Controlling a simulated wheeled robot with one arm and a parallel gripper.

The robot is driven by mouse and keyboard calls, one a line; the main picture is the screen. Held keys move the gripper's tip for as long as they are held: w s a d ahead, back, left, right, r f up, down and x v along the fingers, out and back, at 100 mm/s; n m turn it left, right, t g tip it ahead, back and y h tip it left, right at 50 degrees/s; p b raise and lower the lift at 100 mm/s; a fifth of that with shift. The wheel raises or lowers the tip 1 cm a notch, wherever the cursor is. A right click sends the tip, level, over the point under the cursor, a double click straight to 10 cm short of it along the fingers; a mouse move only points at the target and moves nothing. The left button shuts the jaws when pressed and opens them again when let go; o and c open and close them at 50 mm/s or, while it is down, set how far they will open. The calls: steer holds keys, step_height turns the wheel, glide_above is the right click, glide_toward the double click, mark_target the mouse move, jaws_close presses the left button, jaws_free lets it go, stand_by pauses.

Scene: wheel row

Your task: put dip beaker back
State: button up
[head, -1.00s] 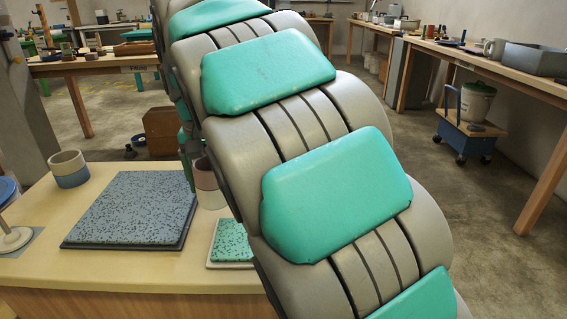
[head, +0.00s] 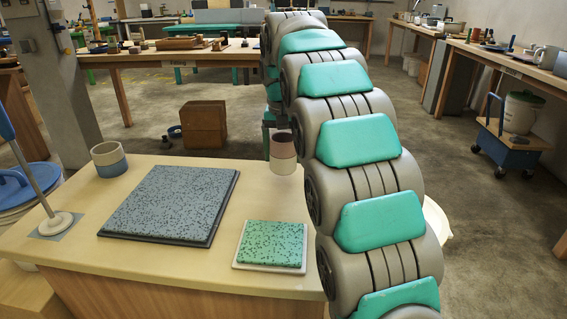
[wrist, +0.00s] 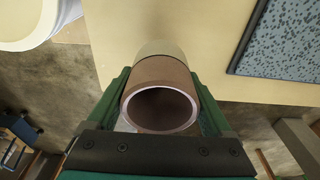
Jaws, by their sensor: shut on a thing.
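The beaker (head: 284,152), maroon above and cream below, hangs upright near the table's far right edge in the head view. It also shows in the wrist view (wrist: 162,76), its open mouth towards the camera. My gripper (wrist: 162,88) is shut on it, one green finger on each side. In the head view the gripper is mostly hidden behind my arm. A green speckled tile (head: 272,243) lies on a white tray (head: 240,264), nearer than the beaker. The gap between beaker and tabletop is hard to judge.
A large blue-grey speckled slab (head: 170,202) covers the table's middle. A blue-and-grey cup (head: 109,160) stands at the back left. A stand with a round white base (head: 55,223) is at the left edge. A pale round object (head: 437,218) shows partly behind my arm.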

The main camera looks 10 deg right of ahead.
mark_target(283, 165)
steer(key=shift+f, duration=1.75)
steer(key=o, duration=1.3)
steer(key=shift+f, duration=0.15)
steer(key=shift+o, duration=0.2)
step_height(283, 165, up, 12)
steer(key=s+p, duration=0.1)
steer(key=shift+s+a, duration=0.2)
